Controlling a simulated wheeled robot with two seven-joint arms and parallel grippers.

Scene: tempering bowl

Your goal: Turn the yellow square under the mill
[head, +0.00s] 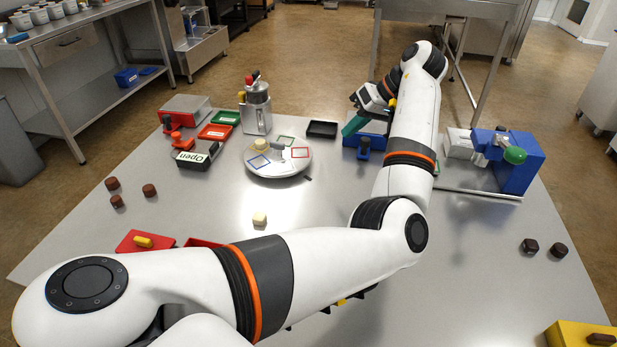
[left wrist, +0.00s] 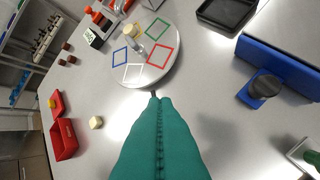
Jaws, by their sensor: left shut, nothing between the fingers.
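The white round turntable (head: 278,168) carries coloured square outlines; it also shows in the left wrist view (left wrist: 178,66). The yellow square (head: 259,145) is on its back left side, near the foot of the metal mill (head: 257,108), which has red and black knobs on top. The blue square (head: 259,161) is at front left, the red square (head: 300,153) at right and the green square (head: 286,141) at back. A small dark peg (head: 308,178) sticks out from the front right rim. My left gripper (head: 347,130) has teal fingers, pressed together and empty, right of the turntable.
A black tray (head: 322,129) lies behind the turntable. A blue block with a dark knob (head: 364,147) stands right of it. A cream cube (head: 260,219) lies in front, and red trays (head: 138,240) are at front left.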

